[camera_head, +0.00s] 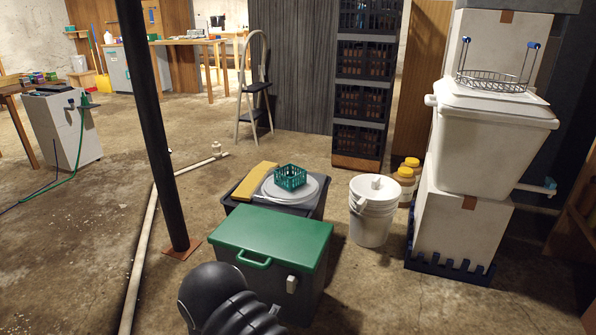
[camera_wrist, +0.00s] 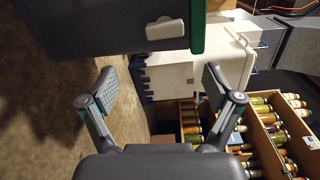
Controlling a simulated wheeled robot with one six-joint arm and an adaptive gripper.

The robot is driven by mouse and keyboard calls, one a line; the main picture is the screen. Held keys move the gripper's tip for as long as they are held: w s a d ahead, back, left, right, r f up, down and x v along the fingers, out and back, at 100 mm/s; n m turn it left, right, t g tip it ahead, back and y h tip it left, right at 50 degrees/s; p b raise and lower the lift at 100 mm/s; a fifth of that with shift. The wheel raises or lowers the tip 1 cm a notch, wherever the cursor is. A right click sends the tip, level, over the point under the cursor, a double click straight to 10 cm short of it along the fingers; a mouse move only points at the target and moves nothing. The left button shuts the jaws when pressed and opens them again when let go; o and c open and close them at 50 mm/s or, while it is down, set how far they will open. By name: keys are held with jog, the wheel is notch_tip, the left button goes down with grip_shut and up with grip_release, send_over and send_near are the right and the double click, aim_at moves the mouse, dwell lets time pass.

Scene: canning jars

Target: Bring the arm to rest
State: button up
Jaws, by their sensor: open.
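My gripper (camera_wrist: 160,87) shows in the wrist view with its two fingers wide apart. It is open and nothing is between the fingertips. Behind the gap are the concrete floor, a white container (camera_wrist: 190,75) and part of a wooden rack. A dark part of my arm shows at the bottom of the head view, in front of the green-lidded box (camera_head: 272,240). My fingers are not visible in the head view.
Behind the green-lidded box is a dark bin (camera_head: 312,212) bearing a green basket (camera_head: 290,177). A white bucket (camera_head: 371,225) stands to the right. A black post (camera_head: 150,120) rises on the left. In the wrist view, a wooden rack (camera_wrist: 262,122) holds several jars.

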jog(key=s+d+f+m+g+h, duration=0.2)
jog(key=s+d+m+g+h, duration=0.35)
jog(key=d+m, duration=0.3)
jog(key=s+d+r+m+g, duration=0.7)
jog(key=s+r+m+g, duration=0.25)
jog(key=m, duration=0.85)
jog(key=s+d+r+m+t+y+p, duration=0.1)
jog(key=s+d+r+m+y, duration=0.1)
jog(key=r+m, duration=0.5)
jog(key=s+d+r+m+t+y+p, duration=0.1)
jog(key=s+d+r+m+y, duration=0.2)
jog(key=r, duration=1.1)
jog(key=s+d+r+m+t+y+p, duration=0.1)
jog(key=s+r+m+y, duration=0.4)
jog(key=r+m, duration=0.6)
jog(key=shift+s+d+r+m+t+y+p, duration=0.35)
jog(key=shift+d+m+y+p, duration=0.2)
jog(key=shift+d+y, duration=0.35)
